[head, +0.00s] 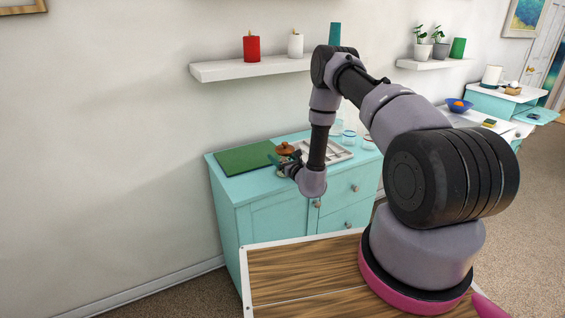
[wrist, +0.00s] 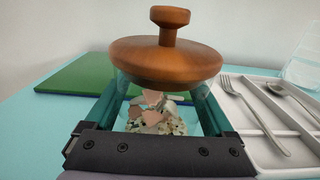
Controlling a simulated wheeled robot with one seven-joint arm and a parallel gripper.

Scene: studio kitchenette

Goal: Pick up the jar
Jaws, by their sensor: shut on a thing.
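The jar (wrist: 154,114) is clear glass with a brown wooden lid (wrist: 165,57) and a round knob; pale and reddish-brown pieces lie inside it. It stands upright in the wrist view, directly between the fingers. My gripper (wrist: 160,110) is shut on the jar, with a teal finger on each side of the glass below the lid. In the head view the jar's lid (head: 286,148) shows above the teal cabinet top, and my gripper (head: 283,163) is at it, with the wrist hiding part of the jar. I cannot tell whether the jar's base touches the cabinet top.
A green board (head: 243,159) lies left of the jar on the teal cabinet (head: 262,215). A white cutlery tray (wrist: 252,130) with a fork and spoon is close on the right. Clear glasses (head: 349,137) stand farther right. A wall shelf (head: 245,68) hangs above.

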